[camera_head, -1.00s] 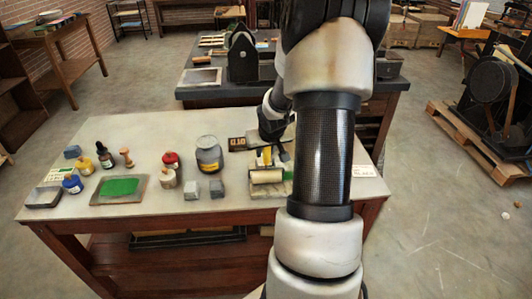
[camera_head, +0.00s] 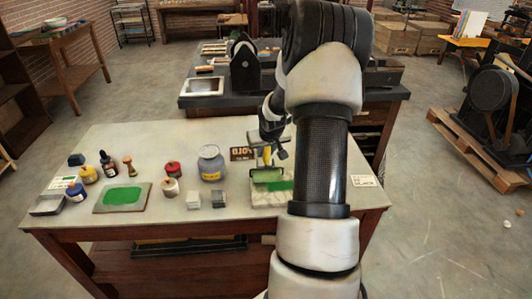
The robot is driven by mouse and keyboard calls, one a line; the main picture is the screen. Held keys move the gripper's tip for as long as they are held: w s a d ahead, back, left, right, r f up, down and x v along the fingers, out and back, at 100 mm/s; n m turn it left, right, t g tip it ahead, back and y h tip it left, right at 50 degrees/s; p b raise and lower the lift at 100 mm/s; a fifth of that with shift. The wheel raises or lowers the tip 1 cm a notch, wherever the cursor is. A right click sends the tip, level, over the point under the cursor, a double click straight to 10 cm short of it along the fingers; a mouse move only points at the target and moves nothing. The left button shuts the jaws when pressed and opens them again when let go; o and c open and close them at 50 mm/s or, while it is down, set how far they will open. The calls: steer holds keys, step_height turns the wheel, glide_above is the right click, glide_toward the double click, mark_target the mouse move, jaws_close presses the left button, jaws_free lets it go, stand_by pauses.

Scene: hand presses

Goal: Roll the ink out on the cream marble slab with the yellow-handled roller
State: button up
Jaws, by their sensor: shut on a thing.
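The cream marble slab (camera_head: 262,200) lies at the right of the pale-topped table, partly hidden by my arm. A green ink patch (camera_head: 281,186) shows on it, its right end running behind my arm. My gripper (camera_head: 268,148) is above the slab, shut on the yellow-handled roller. The roller's yellow handle (camera_head: 266,157) stands upright between the jaws. Its drum (camera_head: 267,175) looks greenish and is at the slab, just behind the ink patch; I cannot tell if it touches.
Left of the slab stand small grey blocks (camera_head: 219,200), a large grey jar (camera_head: 211,163) and red-capped bottles. A green-inked plate (camera_head: 122,197) and more bottles are further left. A dark sign (camera_head: 241,154) stands behind the slab; a white card (camera_head: 364,181) lies right.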

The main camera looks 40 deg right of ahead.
steer(key=shift+s+a+b, duration=0.75)
steer(key=shift+s+a, duration=1.65)
steer(key=shift+s, duration=1.5)
steer(key=shift+w+d+p, duration=0.75)
steer(key=shift+w+d, duration=2.25)
steer(key=shift+w, duration=2)
steer(key=shift+s+a+f+b, duration=0.15)
steer(key=shift+s+a, duration=0.25)
steer(key=shift+s, duration=0.3)
steer(key=shift+s+a+r+b, duration=0.1)
steer(key=shift+s+a+b, duration=0.1)
steer(key=shift+s+a, duration=0.35)
steer(key=shift+s+a+f+b, duration=0.15)
steer(key=shift+s+a, duration=0.1)
steer(key=shift+s, duration=0.55)
steer(key=s+a, duration=0.3)
steer(key=s, duration=0.3)
steer(key=shift+a+r, duration=0.3)
steer(key=shift+w+r, duration=0.1)
steer(key=shift+r, duration=0.05)
step_height(320, 180, up, 4)
steer(key=p, duration=0.3)
